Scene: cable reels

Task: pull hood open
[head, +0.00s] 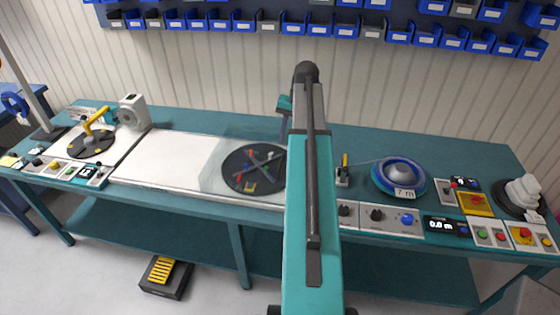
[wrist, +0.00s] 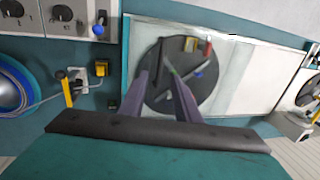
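The hood (head: 214,165) looks like a clear, faintly tinted cover over a dark round disc (head: 237,183) on the white bench panel. The disc carries red, yellow and blue pieces. My arm hides the hood's right side in the head view, and I cannot make out a handle. In the wrist view the disc (wrist: 207,88) lies beyond my gripper (wrist: 158,76). Its two fingers are apart, with nothing seen between them. They overlap the disc's left part in the picture; I cannot tell whether they touch the hood. The gripper is hidden in the head view.
Right of my arm are a control panel (head: 378,216), a blue cable reel (head: 402,173) and a small yellow lever (head: 345,160). At left is a disc with a yellow crank (head: 97,121). Blue bins (head: 294,27) hang behind. The white panel (head: 165,160) left of the hood is clear.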

